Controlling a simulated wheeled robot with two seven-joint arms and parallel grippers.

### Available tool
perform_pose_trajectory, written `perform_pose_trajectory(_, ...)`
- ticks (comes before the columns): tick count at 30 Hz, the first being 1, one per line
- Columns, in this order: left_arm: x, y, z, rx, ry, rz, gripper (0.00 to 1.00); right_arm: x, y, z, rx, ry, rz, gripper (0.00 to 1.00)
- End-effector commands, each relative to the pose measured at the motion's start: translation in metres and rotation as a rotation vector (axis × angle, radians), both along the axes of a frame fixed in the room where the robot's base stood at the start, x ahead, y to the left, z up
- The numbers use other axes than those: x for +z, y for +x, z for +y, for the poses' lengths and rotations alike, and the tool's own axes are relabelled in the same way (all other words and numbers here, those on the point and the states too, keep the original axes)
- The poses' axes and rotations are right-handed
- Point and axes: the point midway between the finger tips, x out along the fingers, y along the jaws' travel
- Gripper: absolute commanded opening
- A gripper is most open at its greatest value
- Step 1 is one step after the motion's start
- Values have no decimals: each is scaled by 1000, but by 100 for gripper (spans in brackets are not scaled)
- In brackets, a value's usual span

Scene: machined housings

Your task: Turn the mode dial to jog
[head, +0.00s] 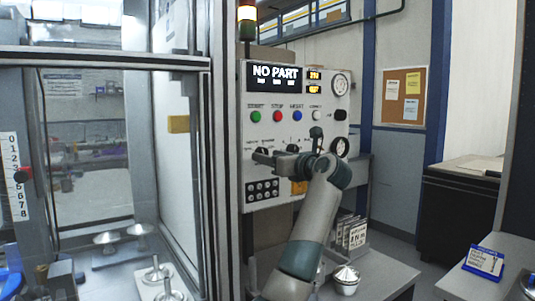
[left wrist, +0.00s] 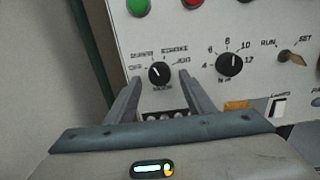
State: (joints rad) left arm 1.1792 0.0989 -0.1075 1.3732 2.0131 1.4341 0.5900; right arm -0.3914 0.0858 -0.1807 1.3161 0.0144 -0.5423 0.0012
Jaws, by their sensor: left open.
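The mode dial (left wrist: 159,73) is a round black knob with a white mark on the white control panel (head: 281,99). Small labels ring it; one at its upper right seems to read JOG. The white mark seems to point left or upper left, but its exact setting is too small to read. My left gripper (left wrist: 159,78) is open, its two fingers on either side of the dial in the left wrist view. Contact with the dial cannot be told. In the head view my left gripper (head: 262,156) is at the panel's lower left and hides the dial. My right gripper is out of view.
A numbered dial (left wrist: 230,64) and a RUN/SET switch (left wrist: 291,57) sit right of the mode dial. Green (head: 255,117), red (head: 278,116) and blue (head: 297,116) buttons are above. The display (head: 275,77) reads NO PART. A glazed enclosure (head: 105,60) stands left.

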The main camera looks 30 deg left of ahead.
Motion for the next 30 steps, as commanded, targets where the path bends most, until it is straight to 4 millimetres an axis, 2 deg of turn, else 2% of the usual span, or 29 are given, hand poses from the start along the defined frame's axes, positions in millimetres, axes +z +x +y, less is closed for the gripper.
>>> perform_pose_trajectory(6, 0, 5, 13, 1, 0, 0, 49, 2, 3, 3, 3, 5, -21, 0)
perform_pose_trajectory(15, 0, 6, 14, 0, 0, -1, 49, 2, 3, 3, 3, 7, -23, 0)
perform_pose_trajectory(16, 0, 6, 14, 0, 0, -1, 46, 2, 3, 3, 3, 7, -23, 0)
perform_pose_trajectory(21, 0, 6, 14, 0, -1, -1, 7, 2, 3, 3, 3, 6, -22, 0)
perform_pose_trajectory(30, 0, 6, 14, -1, 4, 12, 7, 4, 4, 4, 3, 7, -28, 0)
